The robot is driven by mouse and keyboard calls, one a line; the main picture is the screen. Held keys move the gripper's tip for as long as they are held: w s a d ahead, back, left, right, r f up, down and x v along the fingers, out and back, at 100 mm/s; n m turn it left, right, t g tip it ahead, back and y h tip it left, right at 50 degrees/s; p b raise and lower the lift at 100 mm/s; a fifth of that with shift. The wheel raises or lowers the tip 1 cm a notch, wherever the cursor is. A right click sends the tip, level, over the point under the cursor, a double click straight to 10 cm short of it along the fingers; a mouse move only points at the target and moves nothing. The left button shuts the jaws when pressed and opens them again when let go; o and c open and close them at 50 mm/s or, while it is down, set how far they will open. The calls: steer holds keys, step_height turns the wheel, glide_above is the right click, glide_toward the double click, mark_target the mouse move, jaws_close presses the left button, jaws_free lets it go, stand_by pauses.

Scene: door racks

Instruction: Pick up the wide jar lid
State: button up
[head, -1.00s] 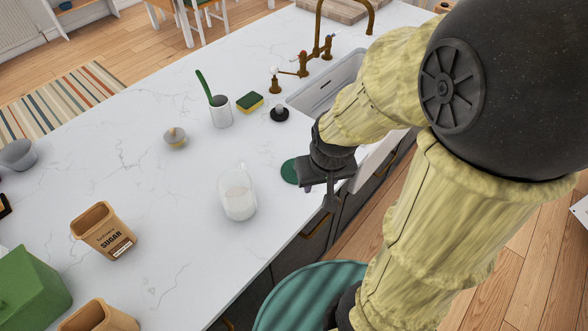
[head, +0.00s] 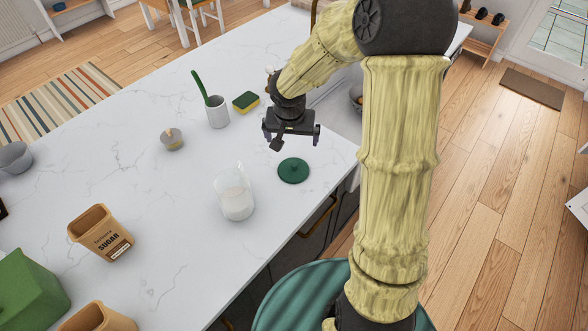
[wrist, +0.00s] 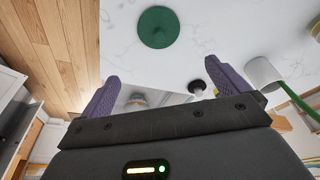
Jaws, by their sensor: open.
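The lid also shows in the wrist view (wrist: 158,27) at the top, beyond the fingertips. My gripper (head: 291,140) is above the counter, behind the lid in the head view and apart from it. Its two purple fingers are spread wide in the wrist view (wrist: 160,75), with nothing between them.
A white cup with a green-handled brush (head: 217,112), a sponge (head: 246,102) and a small grey pot (head: 172,139) stand behind and left. A sugar canister (head: 101,232) stands at left. The sink lies beyond my arm. Counter around the lid is clear.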

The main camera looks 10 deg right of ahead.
steer(key=shift+a, duration=0.1)
glide_toward(293, 164)
steer(key=x, duration=0.5)
steer(key=shift+w, duration=0.35)
steer(key=shift+f, duration=0.15)
steer(key=shift+s, duration=0.2)
steer(key=shift+w, duration=0.1)
steer(key=shift+p+x, duration=0.4)
steer(key=shift+x, duration=2.2)
steer(key=c, duration=0.7)
